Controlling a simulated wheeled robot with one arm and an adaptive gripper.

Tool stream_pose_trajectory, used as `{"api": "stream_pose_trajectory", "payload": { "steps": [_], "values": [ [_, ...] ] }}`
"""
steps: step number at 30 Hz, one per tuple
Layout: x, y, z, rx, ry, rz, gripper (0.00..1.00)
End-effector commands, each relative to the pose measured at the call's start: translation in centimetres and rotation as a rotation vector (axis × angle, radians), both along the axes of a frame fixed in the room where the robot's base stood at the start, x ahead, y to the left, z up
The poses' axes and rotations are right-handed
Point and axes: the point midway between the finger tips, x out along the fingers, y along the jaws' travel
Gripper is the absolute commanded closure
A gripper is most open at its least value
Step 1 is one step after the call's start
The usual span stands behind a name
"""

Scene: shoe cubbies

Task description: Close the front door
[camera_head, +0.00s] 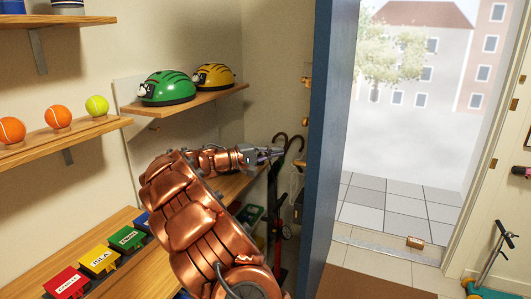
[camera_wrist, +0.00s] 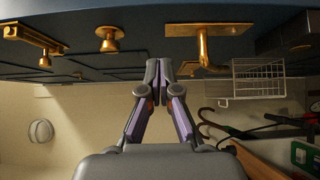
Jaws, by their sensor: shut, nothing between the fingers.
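The front door (camera_head: 332,110) is blue and stands open, seen nearly edge-on in the head view. Brass fittings stick out from its left side. In the wrist view the dark door face (camera_wrist: 90,68) spans the top, with a brass bolt (camera_wrist: 32,38), a round brass knob (camera_wrist: 108,40), a brass handle on a plate (camera_wrist: 205,45) and a white wire basket (camera_wrist: 257,80). My gripper (camera_head: 279,153) is left of the door, its fingers pointing toward it. In the wrist view my gripper (camera_wrist: 158,75) is shut and empty, its tips near the door face; contact is unclear.
The doorway right of the door opens onto grey paving (camera_head: 400,205). A small box (camera_head: 415,242) lies by the threshold (camera_head: 375,243) and a scooter (camera_head: 490,265) stands at right. Umbrellas (camera_head: 278,180) are beside my gripper. Shelves with helmets (camera_head: 168,88), balls and coloured boxes line the left wall.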

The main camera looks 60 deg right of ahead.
Motion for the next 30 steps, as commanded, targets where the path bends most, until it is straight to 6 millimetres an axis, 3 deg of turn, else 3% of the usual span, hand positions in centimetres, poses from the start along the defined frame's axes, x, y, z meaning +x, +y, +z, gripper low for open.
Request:
{"api": "stream_pose_trajectory", "payload": {
  "steps": [7,18,30],
  "values": [
    [-2.9,-3.4,0.2,0.0,0.0,-0.004,1.0],
    [-6.0,-3.6,0.1,-0.001,0.0,0.0,1.0],
    [-6.3,-3.7,0.0,-0.001,-0.001,0.001,1.0]
  ]
}}
